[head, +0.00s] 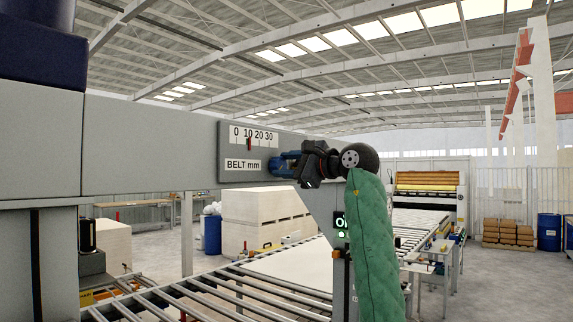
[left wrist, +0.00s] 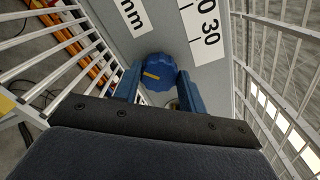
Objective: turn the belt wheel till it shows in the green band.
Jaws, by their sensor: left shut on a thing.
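The belt wheel is a blue ribbed knob (left wrist: 158,72) with a yellow mark, on the grey beam face in the left wrist view. My left gripper (left wrist: 158,88) is shut on it, one blue finger on each side. In the head view my left gripper (head: 287,163) covers most of the wheel. The white belt scale (head: 254,137), marked 0 to 30, sits left of it above a "BELT mm" label (head: 243,166). A red pointer (head: 249,144) stands near the 10. I cannot make out a green band. My right gripper is not in view.
The grey beam (head: 150,150) runs in from the left. A roller conveyor (head: 190,297) lies below, with stacked pale boards (head: 265,222) behind. A small dark panel with green lights (head: 341,226) is beside my green-sleeved arm.

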